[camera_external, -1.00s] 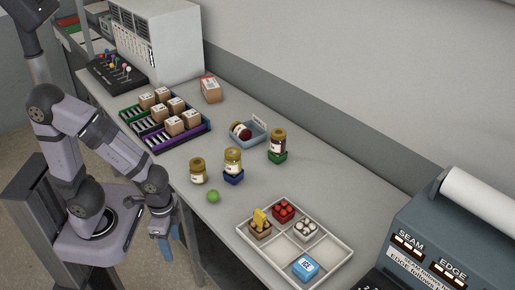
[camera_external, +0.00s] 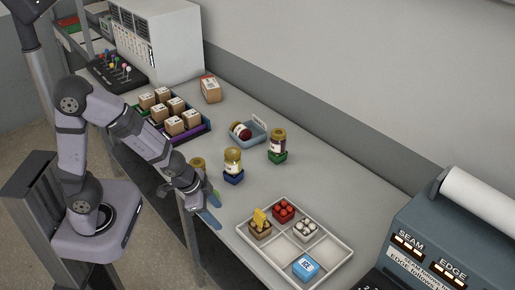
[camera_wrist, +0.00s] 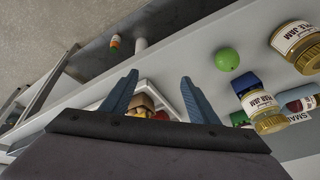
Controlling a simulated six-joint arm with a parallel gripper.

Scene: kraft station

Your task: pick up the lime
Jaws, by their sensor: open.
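The lime (camera_wrist: 228,59) is a small bright green ball on the table. In the wrist view it lies ahead of my gripper and to the right, apart from the fingers. In the external view only a sliver of it (camera_external: 216,193) shows, mostly hidden behind my gripper. My gripper (camera_external: 212,212) is at the table's front edge beside the lime. In the wrist view its two blue fingers (camera_wrist: 158,92) are spread wide with nothing held between them.
Close to the lime stand a jam jar (camera_external: 197,166), partly hidden by my arm, and another jar (camera_external: 233,160) on a blue block. A divided white tray (camera_external: 335,262) with several blocks lies to the right. A jar on a green block (camera_external: 278,143) stands farther back.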

